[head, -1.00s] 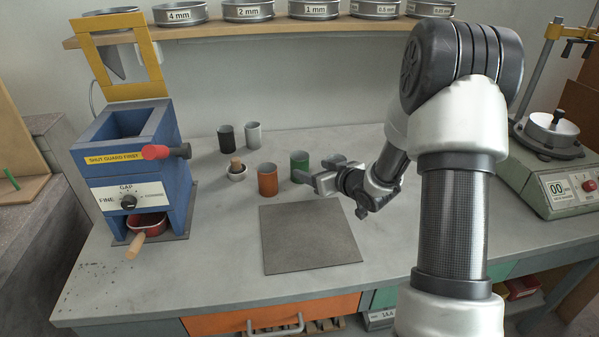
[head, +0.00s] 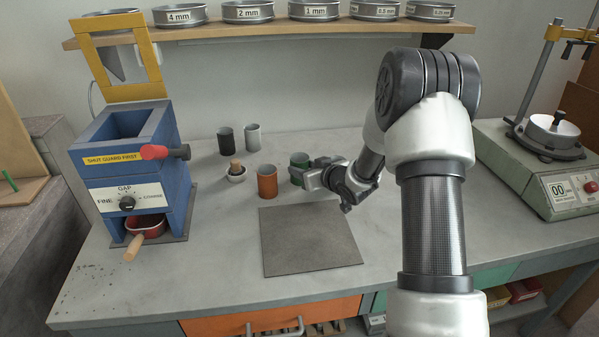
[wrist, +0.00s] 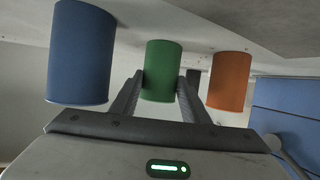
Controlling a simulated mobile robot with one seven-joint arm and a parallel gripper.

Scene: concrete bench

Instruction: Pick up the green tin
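The green tin (head: 299,158) stands upright on the bench, right of the orange tin (head: 267,183). My gripper (head: 299,175) is low over the bench at the tin and partly covers it in the head view. In the wrist view, which shows the scene upside down, the green tin (wrist: 162,70) sits between the two fingers of my gripper (wrist: 160,76). The fingers are apart, one on each side of it. I cannot tell whether they touch it.
A blue tin (wrist: 82,55) and the orange tin (wrist: 229,80) flank the green one in the wrist view. Dark (head: 225,140) and pale grey (head: 253,136) tins and a small mortar (head: 236,172) stand behind left. A grey mat (head: 310,242) lies empty in front.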

